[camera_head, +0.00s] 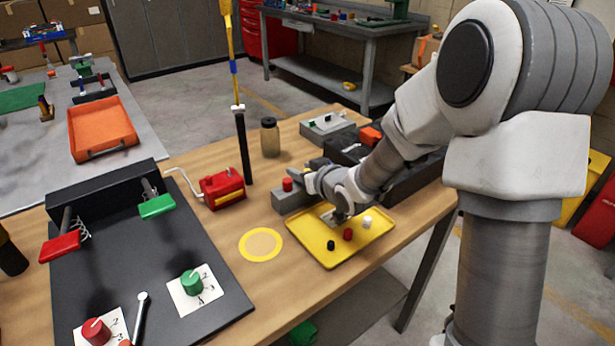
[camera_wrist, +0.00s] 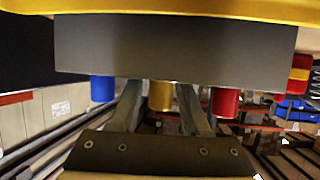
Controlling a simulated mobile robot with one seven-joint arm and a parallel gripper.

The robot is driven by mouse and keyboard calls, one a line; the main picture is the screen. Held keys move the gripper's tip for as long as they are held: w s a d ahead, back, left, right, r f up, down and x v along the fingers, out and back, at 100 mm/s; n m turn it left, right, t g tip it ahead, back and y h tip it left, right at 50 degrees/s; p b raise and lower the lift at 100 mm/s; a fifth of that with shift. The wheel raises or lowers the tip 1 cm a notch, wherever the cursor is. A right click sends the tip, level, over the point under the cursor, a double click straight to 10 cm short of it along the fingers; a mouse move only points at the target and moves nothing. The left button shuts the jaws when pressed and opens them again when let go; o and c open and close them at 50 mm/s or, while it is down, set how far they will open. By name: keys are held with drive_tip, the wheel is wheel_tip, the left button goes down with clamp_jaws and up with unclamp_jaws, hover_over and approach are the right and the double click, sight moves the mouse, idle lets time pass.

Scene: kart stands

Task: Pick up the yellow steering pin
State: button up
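The yellow steering pin (camera_wrist: 160,97) stands in a grey block (camera_wrist: 175,50) between a blue pin (camera_wrist: 103,90) and a red pin (camera_wrist: 225,102). The wrist view appears upside down. In the head view the grey block (camera_head: 290,201) sits on the wooden table with the red pin (camera_head: 287,184) showing; my gripper hides the yellow and blue pins. My gripper (camera_head: 309,180) reaches in low over the block. In the wrist view my gripper (camera_wrist: 158,92) is open, one finger on each side of the yellow pin, with narrow gaps visible.
A yellow tray (camera_head: 325,256) with small black, red and white knobs lies close beside the block. A yellow ring (camera_head: 261,244) marks clear table in front.

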clamp_jaws()
drive_tip(key=shift+r, duration=0.1)
